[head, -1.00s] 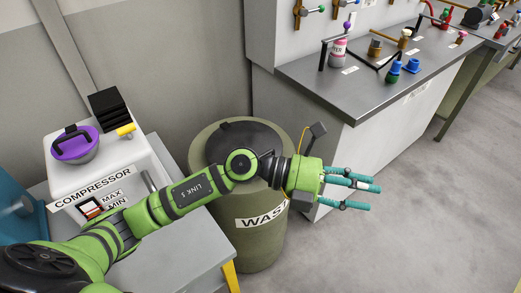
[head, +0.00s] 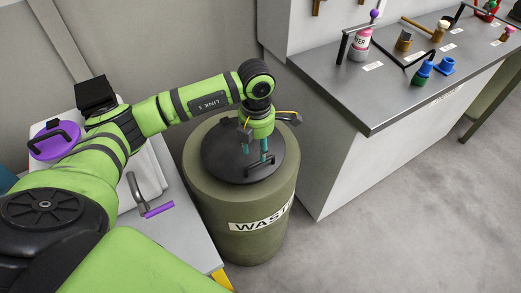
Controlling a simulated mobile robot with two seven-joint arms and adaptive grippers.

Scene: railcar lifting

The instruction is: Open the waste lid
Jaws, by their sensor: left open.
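The waste bin (head: 220,205) is an olive-green drum with a white label, standing between the grey bench and the counter. Its black round lid (head: 222,165) lies on top and looks closed. My left gripper (head: 257,160) is over the lid, with its teal fingers pointing down and apart. The fingertips are at or just above the lid's surface; I cannot tell whether they touch. The gripper and wrist hide part of the lid, and I cannot make out a handle. My right gripper is not in view.
A counter (head: 350,95) with a pink bottle (head: 360,45) and small valves stands to the right. The compressor, with a purple cap (head: 55,140), is at the left, partly behind my arm. A purple-ended lever (head: 158,210) shows there. Grey floor is clear at the lower right.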

